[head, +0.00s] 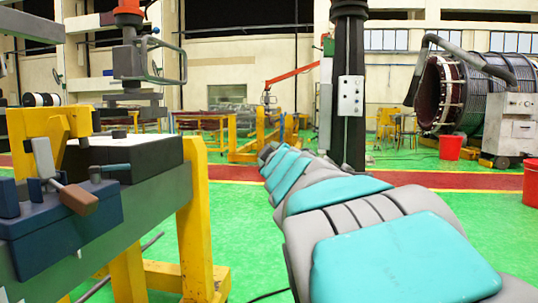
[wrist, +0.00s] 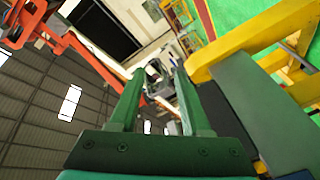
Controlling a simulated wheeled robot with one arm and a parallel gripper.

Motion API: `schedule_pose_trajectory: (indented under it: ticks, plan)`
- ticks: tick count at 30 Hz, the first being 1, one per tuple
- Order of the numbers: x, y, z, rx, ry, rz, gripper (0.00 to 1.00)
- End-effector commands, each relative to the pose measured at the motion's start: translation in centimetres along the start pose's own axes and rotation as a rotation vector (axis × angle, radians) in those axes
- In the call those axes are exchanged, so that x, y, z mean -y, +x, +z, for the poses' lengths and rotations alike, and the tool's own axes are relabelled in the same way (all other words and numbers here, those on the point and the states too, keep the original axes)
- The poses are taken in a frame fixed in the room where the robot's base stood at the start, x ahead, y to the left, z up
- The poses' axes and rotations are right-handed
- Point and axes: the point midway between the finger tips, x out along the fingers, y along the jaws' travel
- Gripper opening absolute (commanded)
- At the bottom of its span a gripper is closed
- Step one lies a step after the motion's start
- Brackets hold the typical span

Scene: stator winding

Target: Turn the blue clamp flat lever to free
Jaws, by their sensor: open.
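The blue clamp (head: 70,228) sits on the near end of the grey beam of a yellow-legged stand, at the left of the head view. A flat grey lever (head: 43,158) stands nearly upright on it. A brown-ended handle (head: 78,198) slopes down to the right beside the lever. My gripper (wrist: 159,74) shows in the wrist view with its two green fingers apart and nothing between them. I cannot make out the gripper in the head view, or the clamp in the wrist view. The gripper looks away from the clamp, towards the hall and roof.
The grey beam (head: 160,205) has yellow uprights (head: 193,225) and carries a dark block with a white top. A grey tool on an orange mount (head: 128,62) hangs above it. My teal and grey arm stretches right of the stand. Green floor (head: 240,225) is clear between.

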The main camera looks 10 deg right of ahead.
Motion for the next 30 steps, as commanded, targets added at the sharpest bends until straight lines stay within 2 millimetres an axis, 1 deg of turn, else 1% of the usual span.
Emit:
schedule_pose_trajectory:
  ticks: [2, 6, 9, 11, 13, 14, 17, 18, 20, 21, 23, 24, 26, 27, 30]
  plan:
    - [0.0, 0.0, 0.0, 0.0, 0.0, 0.0, 0.46]
    - [0.0, 0.0, 0.0, 0.0, 0.0, 0.0, 0.31]
    - [0.0, 0.0, -0.1, -0.001, -0.001, 0.0, 0.3]
    - [0.0, 0.1, -0.5, -0.012, -0.011, -0.001, 0.3]
    - [0.0, 0.5, -1.6, -0.044, -0.039, -0.006, 0.3]
    - [0.1, 0.8, -2.5, -0.069, -0.059, -0.01, 0.3]
    - [1.2, 1.6, -6.6, -0.188, -0.157, -0.033, 0.3]
    - [2.0, 1.9, -8.5, -0.25, -0.205, -0.049, 0.3]
    - [3.7, 2.3, -11.3, -0.348, -0.278, -0.08, 0.3]
    - [5.0, 2.3, -13.0, -0.415, -0.325, -0.103, 0.3]
    - [7.4, 2.2, -15.3, -0.516, -0.389, -0.144, 0.3]
    - [9.0, 1.9, -16.6, -0.583, -0.431, -0.173, 0.3]
    - [11.5, 1.2, -18.4, -0.684, -0.484, -0.218, 0.3]
    - [13.1, 0.6, -19.3, -0.746, -0.511, -0.248, 0.3]
    - [16.4, -0.8, -20.7, -0.871, -0.559, -0.311, 0.3]
